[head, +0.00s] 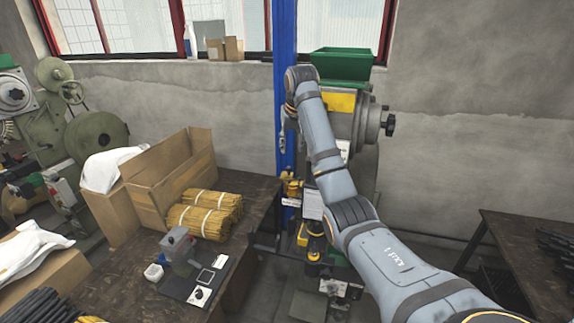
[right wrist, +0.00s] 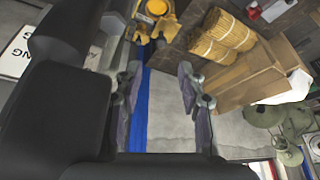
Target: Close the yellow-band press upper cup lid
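The press with the yellow band (head: 340,102) stands against the back wall, partly hidden behind my right arm. A green open-topped cup (head: 342,66) sits on top of it. I cannot tell a separate lid on it. My right gripper (head: 284,141) hangs beside the blue post, left of the press, mostly hidden by its own wrist. In the right wrist view the right gripper (right wrist: 160,90) is open, its fingers apart with nothing between them. The press's yellow lower parts (right wrist: 155,10) show at the top edge there. My left gripper is not in view.
A blue post (head: 285,80) stands close to my right gripper. A workbench (head: 255,190) at left holds a cardboard box (head: 168,178), tied bundles of yellow rods (head: 205,213) and a small grey device (head: 178,248). A dark table (head: 520,240) is at right.

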